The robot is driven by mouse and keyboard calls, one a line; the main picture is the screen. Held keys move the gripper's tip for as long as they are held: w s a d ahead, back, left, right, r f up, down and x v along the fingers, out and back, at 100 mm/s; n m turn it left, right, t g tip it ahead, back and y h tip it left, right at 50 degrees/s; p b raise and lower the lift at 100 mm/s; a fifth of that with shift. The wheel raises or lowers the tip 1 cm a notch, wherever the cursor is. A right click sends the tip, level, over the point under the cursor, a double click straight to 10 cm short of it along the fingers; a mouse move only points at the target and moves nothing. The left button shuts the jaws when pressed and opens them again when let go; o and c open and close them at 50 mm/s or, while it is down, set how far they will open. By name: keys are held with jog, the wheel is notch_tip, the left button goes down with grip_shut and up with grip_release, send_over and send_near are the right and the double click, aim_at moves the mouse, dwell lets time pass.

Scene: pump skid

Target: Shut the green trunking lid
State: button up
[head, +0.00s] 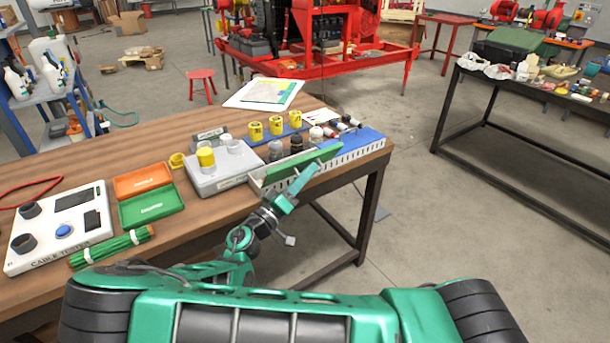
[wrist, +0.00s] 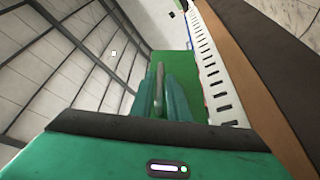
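My gripper (head: 312,168) reaches the lid's front face from below. In the wrist view its teal fingers (wrist: 162,92) are close together on either side of a grey bar (wrist: 158,88), which looks like the lid's handle. The fingertips' exact contact is partly hidden.
A blue cover (head: 355,143) lies over the trunking's right part. Dark-capped bottles (head: 296,144) and yellow cups (head: 276,126) stand behind it. A grey box (head: 218,172) and green case (head: 151,204) lie left.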

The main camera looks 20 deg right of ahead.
grip_shut()
dwell(1.3)
